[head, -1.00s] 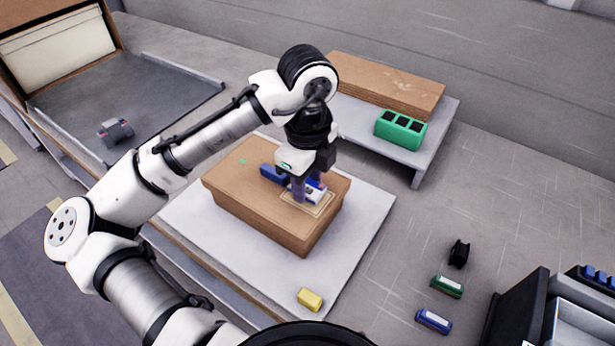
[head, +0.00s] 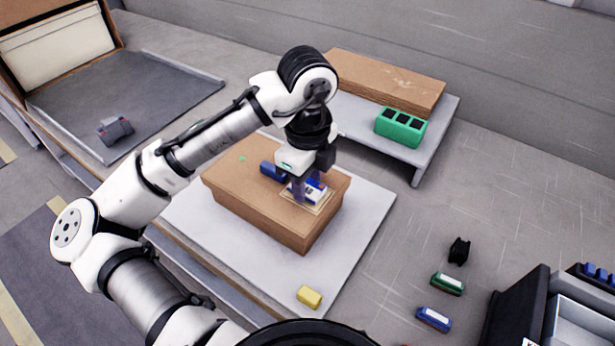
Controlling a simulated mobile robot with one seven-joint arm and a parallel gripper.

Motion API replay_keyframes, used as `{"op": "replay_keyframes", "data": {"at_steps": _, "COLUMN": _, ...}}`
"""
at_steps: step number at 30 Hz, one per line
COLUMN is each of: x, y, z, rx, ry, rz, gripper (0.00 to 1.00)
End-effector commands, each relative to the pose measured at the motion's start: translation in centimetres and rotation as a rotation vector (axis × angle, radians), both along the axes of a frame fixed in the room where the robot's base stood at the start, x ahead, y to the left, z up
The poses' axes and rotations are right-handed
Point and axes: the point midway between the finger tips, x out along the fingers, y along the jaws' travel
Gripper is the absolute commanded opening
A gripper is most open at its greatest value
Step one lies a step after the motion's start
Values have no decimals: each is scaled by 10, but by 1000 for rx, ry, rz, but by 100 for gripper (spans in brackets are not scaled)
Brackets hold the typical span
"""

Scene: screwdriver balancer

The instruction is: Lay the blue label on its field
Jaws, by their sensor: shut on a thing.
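My gripper (head: 308,193) points down over the right end of a brown cardboard box (head: 258,213). It is shut on a small blue and white label piece (head: 314,187), partly hidden by the fingers. The piece is at a pale outlined field (head: 322,208) on the box top. I cannot tell whether it touches the surface. A dark blue block (head: 272,171) lies on the box just left of my gripper.
The box stands on a light grey board (head: 362,222) with a yellow block (head: 309,296) at its front. A green holder (head: 400,128) sits on a low grey stand (head: 436,135) behind. Green (head: 448,283), blue (head: 433,319) and black (head: 459,250) items lie at right.

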Motion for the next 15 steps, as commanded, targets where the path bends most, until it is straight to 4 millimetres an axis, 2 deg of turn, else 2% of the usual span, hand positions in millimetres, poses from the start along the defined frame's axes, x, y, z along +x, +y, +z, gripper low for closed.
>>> {"op": "replay_keyframes", "data": {"at_steps": 9, "x": 0, "y": 0, "z": -1, "rx": 0, "ry": 0, "rz": 0, "gripper": 10}}
{"op": "replay_keyframes", "data": {"at_steps": 10, "x": 0, "y": 0, "z": -1, "rx": 0, "ry": 0, "rz": 0, "gripper": 41}}
{"op": "replay_keyframes", "data": {"at_steps": 15, "x": 0, "y": 0, "z": -1, "rx": 0, "ry": 0, "rz": 0, "gripper": 62}}
